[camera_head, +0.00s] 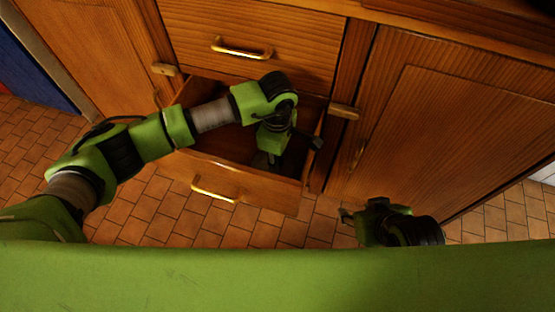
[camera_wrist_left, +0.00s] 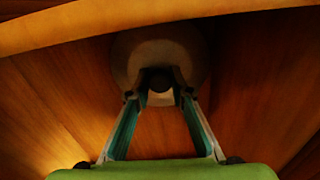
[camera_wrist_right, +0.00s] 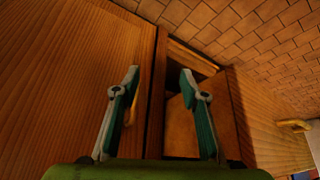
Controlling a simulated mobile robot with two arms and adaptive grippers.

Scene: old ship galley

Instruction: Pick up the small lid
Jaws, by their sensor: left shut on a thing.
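The small lid (camera_wrist_left: 130,60) is a dim, round, greyish disc with a dark knob, lying at the drawer's bottom in the left wrist view. My left gripper (camera_wrist_left: 160,84) is shut on the lid's knob. In the head view my left gripper (camera_head: 265,162) reaches down into the open drawer (camera_head: 245,188), and the lid is hidden or too dark to make out there. My right gripper (camera_head: 347,215) is outside the drawer, to its right, in front of the cabinet. In the right wrist view my right gripper (camera_wrist_right: 159,76) has its fingers wide apart with nothing between them.
A closed drawer with a brass handle (camera_head: 242,48) is above the open one. The open drawer's front has a brass handle (camera_head: 214,190). A closed cabinet door (camera_head: 440,130) stands to the right. The tiled floor (camera_head: 140,215) is clear in front.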

